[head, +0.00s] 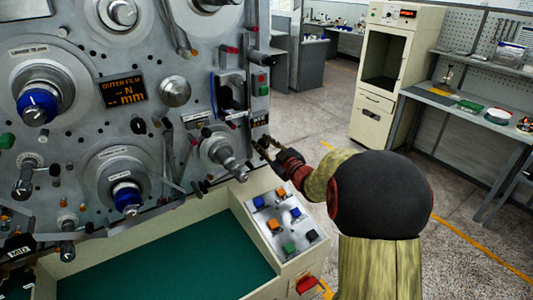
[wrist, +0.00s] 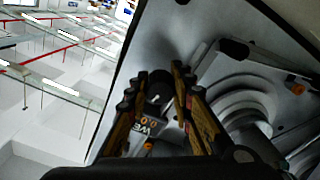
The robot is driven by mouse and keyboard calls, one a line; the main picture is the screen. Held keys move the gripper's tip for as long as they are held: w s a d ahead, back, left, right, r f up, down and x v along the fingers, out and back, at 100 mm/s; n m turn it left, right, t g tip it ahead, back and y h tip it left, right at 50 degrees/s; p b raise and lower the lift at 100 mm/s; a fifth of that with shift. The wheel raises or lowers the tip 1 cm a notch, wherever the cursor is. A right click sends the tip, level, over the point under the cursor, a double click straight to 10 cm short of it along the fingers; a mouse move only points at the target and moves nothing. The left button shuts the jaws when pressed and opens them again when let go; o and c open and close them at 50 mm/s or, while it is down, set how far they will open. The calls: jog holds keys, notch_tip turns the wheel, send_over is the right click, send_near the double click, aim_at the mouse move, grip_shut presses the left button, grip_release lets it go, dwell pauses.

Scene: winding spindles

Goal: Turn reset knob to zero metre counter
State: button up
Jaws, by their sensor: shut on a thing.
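My gripper (head: 264,146) is at the right edge of the grey machine panel. In the wrist view its two brown-and-black fingers (wrist: 156,90) are closed around a small dark knob (wrist: 160,90), with one finger on each side. The knob is the reset knob as far as I can tell; the fingers partly hide it. A small counter plate (wrist: 149,126) with orange marks and partial lettering shows between the fingers, just below the knob; its reading is not legible. In the head view the knob is hidden by the fingers, near a small dark counter window (head: 259,122).
A spindle (head: 225,155) sticks out left of my gripper. A button box (head: 285,222) with several coloured buttons lies below it. A lit display (head: 123,91) is on the panel. Open floor (head: 310,120) lies to the right, before a cream cabinet (head: 385,85).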

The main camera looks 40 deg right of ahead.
aim_at(266, 146)
jog(key=shift+f+n+b, duration=0.25)
jog(key=shift+n+b, duration=1.05)
jog(key=shift+b, duration=0.5)
jog(key=shift+r+n, duration=0.1)
jog(key=shift+n, duration=0.2)
jog(key=o, duration=1)
jog(key=shift+r, duration=0.1)
jog(key=shift+s+a, duration=0.2)
jog(key=shift+s, duration=3.3)
